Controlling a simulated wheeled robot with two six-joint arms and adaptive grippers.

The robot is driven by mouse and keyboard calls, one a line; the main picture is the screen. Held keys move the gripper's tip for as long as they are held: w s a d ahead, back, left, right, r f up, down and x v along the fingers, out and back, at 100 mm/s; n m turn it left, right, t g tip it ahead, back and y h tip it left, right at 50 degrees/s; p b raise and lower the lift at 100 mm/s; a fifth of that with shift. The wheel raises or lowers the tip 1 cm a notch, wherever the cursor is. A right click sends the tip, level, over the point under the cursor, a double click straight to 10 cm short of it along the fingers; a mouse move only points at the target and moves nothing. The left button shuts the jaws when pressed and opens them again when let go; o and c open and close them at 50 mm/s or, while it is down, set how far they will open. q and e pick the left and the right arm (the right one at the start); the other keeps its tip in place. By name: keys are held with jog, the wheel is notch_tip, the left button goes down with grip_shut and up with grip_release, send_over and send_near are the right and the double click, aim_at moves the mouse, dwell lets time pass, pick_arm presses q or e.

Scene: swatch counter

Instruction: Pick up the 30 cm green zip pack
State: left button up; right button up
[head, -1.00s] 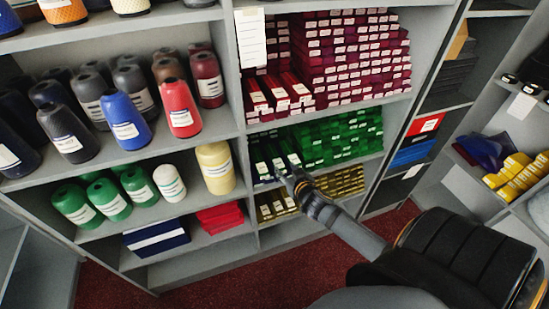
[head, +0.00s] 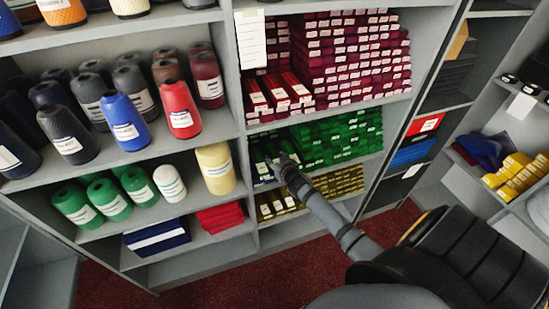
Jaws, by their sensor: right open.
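Green zip packs (head: 340,138) with white labels lie stacked on a middle shelf of the grey rack. A few longer green packs (head: 259,160) lie at the left end of that shelf, with their label ends facing out. My right gripper (head: 277,163) is open at the front of these left green packs. It overlaps some of them and hides part of their ends. I cannot tell whether it touches them, and the pack lengths are too small to read. My left gripper is not in view.
Dark red packs (head: 350,60) fill the shelf above, and olive packs (head: 340,182) lie just below. A grey upright (head: 230,90) stands left of the green packs, with thread cones (head: 215,168) beyond it. Red carpet (head: 260,262) lies clear in front.

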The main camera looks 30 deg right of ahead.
aim_at(276, 159)
jog(key=c, duration=0.8)
jog(key=shift+r, duration=0.25)
notch_tip(276, 159, up, 3)
jog(key=shift+f, duration=0.2)
jog(key=s+d+r+p, duration=0.1)
jog(key=s+r+p, duration=0.1)
jog(key=s+r, duration=0.1)
jog(key=s+d+r+p, duration=0.1)
jog(key=s+r+p, duration=0.2)
jog(key=s, duration=0.3)
jog(key=s+d+r+p, duration=0.1)
jog(key=s+r+p, duration=0.1)
jog(key=s+r, duration=0.2)
jog(key=shift+s+d, duration=0.25)
jog(key=shift+s, duration=0.05)
